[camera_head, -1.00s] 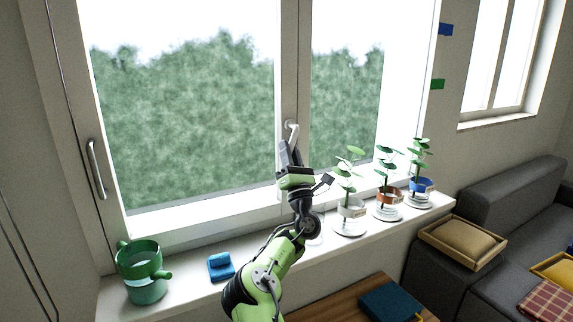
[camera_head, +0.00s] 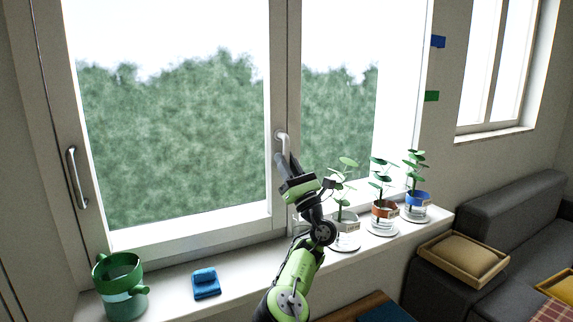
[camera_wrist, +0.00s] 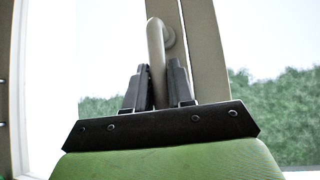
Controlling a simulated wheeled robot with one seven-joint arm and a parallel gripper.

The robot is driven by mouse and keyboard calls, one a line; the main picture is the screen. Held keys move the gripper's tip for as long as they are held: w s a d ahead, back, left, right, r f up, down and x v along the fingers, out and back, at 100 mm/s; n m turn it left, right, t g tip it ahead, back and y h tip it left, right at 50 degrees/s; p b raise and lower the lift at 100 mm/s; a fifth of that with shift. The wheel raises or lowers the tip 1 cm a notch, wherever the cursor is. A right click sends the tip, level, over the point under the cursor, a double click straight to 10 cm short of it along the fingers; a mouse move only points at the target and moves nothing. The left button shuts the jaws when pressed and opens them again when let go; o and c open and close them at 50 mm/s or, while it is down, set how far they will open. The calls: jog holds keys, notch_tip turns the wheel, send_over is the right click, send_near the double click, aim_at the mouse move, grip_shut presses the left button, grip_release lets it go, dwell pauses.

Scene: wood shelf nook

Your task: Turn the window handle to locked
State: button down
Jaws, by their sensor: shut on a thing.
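The window handle (camera_head: 282,140) is a light, curved lever on the middle frame post between the two panes. Its grip hangs down from the pivot. In the wrist view the handle (camera_wrist: 156,50) bends at its top towards the post and its lower part runs between my fingers. My gripper (camera_head: 287,164) reaches up to the handle from below. In the wrist view my gripper (camera_wrist: 160,90) is shut on the handle, with one dark finger on each side. The lower end of the handle is hidden by the fingers and the gripper body.
A second handle (camera_head: 75,178) is on the left frame. On the sill are a green watering can (camera_head: 121,285), a blue cloth (camera_head: 206,284) and several potted plants (camera_head: 382,208) close to the right of my arm. A grey sofa (camera_head: 470,225) stands at right.

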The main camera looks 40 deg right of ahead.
jog(key=shift+h, duration=0.3)
jog(key=c, duration=1.1)
grip_release()
jog(key=shift+d, duration=0.1)
jog(key=shift+s+f+b, duration=0.15)
jog(key=shift+f+b, duration=0.1)
jog(key=shift+b, duration=0.25)
jog(key=s+f+b, duration=0.1)
jog(key=s+b, duration=0.1)
jog(key=s, duration=0.3)
jog(key=s+a+f+b, duration=0.1)
jog(key=s, duration=0.4)
jog(key=s+f+b, duration=0.1)
jog(key=s+b, duration=0.1)
jog(key=s, duration=0.3)
jog(key=shift+s+a+b, duration=0.1)
jog(key=shift+a+b, duration=0.05)
jog(key=shift+b, duration=0.2)
